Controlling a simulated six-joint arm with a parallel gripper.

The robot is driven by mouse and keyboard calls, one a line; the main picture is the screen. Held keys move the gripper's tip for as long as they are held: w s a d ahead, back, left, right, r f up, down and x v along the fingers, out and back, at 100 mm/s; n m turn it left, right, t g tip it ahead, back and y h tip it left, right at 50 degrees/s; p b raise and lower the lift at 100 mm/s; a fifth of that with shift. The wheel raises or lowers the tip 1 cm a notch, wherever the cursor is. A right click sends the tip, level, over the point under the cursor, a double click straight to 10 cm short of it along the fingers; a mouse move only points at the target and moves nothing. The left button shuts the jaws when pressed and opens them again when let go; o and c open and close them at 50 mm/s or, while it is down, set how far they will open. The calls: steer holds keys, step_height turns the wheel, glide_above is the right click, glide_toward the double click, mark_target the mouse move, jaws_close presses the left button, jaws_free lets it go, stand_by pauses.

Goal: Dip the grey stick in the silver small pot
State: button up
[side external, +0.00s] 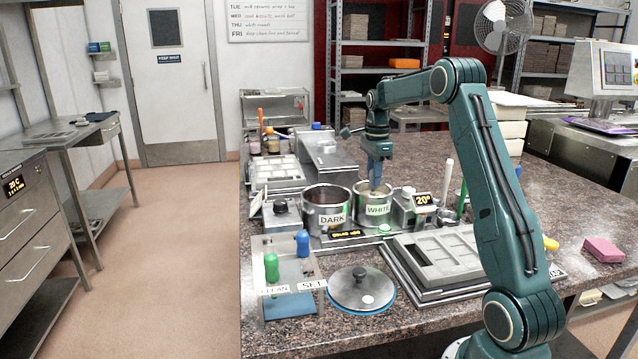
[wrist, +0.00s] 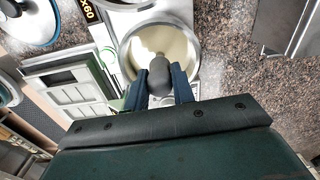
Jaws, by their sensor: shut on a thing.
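The silver small pot (side external: 374,223) stands on the worktop, with a WHITE label on its front. In the wrist view the pot (wrist: 196,50) holds a pale cream liquid. My gripper (side external: 375,182) points down over the pot's mouth. In the wrist view my gripper (wrist: 160,88) is shut on the grey stick (wrist: 158,76), whose rounded dark-grey end sits between the blue fingers. The stick's far end reaches toward the cream. Whether it touches the liquid is hard to tell. In the side view the stick is mostly hidden by the fingers and the pot's rim.
A larger pot labelled DARK (side external: 325,194) stands just left. A CLEAN/SET stand with a green handle (side external: 271,267) and a blue handle (side external: 303,243) is in front. A round lid (side external: 361,290) and a grey mould tray (side external: 436,262) lie nearby. A pink block (side external: 603,249) lies far right.

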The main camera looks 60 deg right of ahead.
steer(key=shift+r, duration=3.4)
steer(key=shift+r, duration=0.15)
steer(key=shift+r, duration=1.85)
steer(key=shift+w+a, duration=0.1)
steer(key=shift+a, duration=0.05)
